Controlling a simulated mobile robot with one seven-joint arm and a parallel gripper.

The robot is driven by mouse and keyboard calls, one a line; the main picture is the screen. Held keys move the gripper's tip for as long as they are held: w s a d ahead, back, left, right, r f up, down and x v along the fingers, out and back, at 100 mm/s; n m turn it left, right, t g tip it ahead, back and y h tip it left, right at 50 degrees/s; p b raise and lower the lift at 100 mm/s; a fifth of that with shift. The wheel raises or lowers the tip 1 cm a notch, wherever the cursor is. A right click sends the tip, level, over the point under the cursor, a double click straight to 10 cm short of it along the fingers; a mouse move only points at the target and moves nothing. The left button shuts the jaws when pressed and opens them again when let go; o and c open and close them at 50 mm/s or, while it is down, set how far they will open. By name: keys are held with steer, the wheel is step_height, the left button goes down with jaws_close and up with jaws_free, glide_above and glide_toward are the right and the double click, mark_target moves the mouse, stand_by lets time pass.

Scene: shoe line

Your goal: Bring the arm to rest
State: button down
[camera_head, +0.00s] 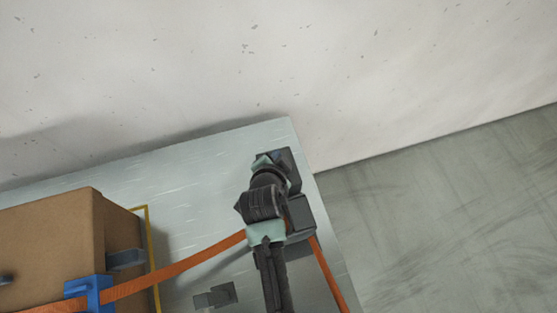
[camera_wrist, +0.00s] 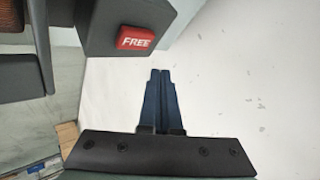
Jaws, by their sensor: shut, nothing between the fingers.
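My gripper (camera_wrist: 159,75) shows in the wrist view as two dark blue fingers lying side by side, closed together with nothing held. Behind them is only pale speckled wall. In the head view my arm reaches up from the bottom edge over the grey table (camera_head: 215,150); I cannot make out the fingers there. A dark grey block with a red label reading "FREE" (camera_wrist: 136,38) is left of and above the fingertips in the wrist view, apart from them. In the head view dark grey blocks (camera_head: 300,216) stand beside my arm, partly hidden by it.
A cardboard box (camera_head: 45,240) stands at the left on the table, beside a yellow line (camera_head: 150,250). A blue fitting (camera_head: 92,291) and an orange strap (camera_head: 180,268) cross in front. The pale wall (camera_head: 200,70) is behind. Bare floor (camera_head: 450,210) lies to the right.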

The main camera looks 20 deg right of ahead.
steer(key=shift+r+p, duration=0.5)
steer(key=shift+r, duration=0.4)
steer(key=w+a+r+n+t, duration=0.1)
steer(key=w+r+n+t, duration=0.3)
steer(key=r, duration=0.9)
steer(key=w+a+r+t, duration=0.1)
steer(key=w+r+t, duration=0.35)
steer(key=r, duration=0.85)
steer(key=a+r+n+t+y, duration=0.1)
steer(key=a+r+n+t, duration=0.25)
steer(key=r, duration=1.55)
steer(key=s+a+r+n+t+y, duration=0.1)
steer(key=s+a+r+n+t, duration=0.1)
steer(key=s+r, duration=0.5)
steer(key=s+a+r+n+t+y, duration=0.1)
steer(key=s+r+n+t, duration=0.3)
steer(key=r, duration=1.1)
steer(key=s+a+t, duration=0.1)
steer(key=s, duration=0.2)
steer(key=shift+s+y, duration=0.3)
steer(key=shift+y, duration=0.1)
